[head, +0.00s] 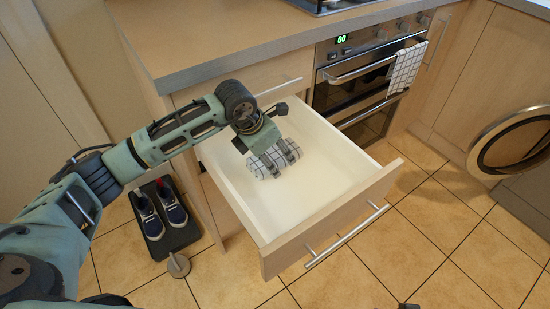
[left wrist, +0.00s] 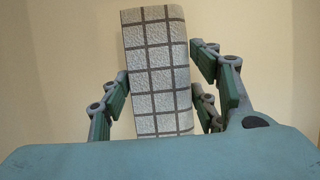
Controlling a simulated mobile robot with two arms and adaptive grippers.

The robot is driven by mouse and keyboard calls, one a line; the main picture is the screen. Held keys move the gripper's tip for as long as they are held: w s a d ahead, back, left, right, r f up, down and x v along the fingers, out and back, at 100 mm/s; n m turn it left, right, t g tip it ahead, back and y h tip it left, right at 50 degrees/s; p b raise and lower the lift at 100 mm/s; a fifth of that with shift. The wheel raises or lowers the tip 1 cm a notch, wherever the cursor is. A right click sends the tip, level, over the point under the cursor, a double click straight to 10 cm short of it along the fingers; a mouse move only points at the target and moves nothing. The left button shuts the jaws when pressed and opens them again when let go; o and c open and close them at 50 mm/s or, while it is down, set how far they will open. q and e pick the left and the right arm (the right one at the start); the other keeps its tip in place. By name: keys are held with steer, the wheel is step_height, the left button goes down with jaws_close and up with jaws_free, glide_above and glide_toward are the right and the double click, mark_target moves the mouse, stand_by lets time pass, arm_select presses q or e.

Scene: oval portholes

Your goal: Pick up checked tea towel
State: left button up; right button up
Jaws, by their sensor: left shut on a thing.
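The checked tea towel (head: 262,165), white with dark lines, is rolled or folded and sits within the open drawer (head: 290,205), toward its back left. My left gripper (head: 276,156) reaches down into the drawer and is shut on the towel. In the left wrist view the towel (left wrist: 158,70) stands between the fingers of my left gripper (left wrist: 162,98). I cannot tell whether the towel touches the drawer floor. My right gripper is not in view.
The drawer is otherwise empty. Another checked cloth (head: 406,68) hangs on the oven handle (head: 375,65). Shoes (head: 160,210) stand on a dark tray left of the drawer. A round appliance door (head: 512,140) stands open at the right. The worktop (head: 215,35) overhangs behind the drawer.

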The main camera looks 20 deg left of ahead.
arm_select(q)
steer(key=shift+c, duration=0.9)
steer(key=shift+r, duration=0.1)
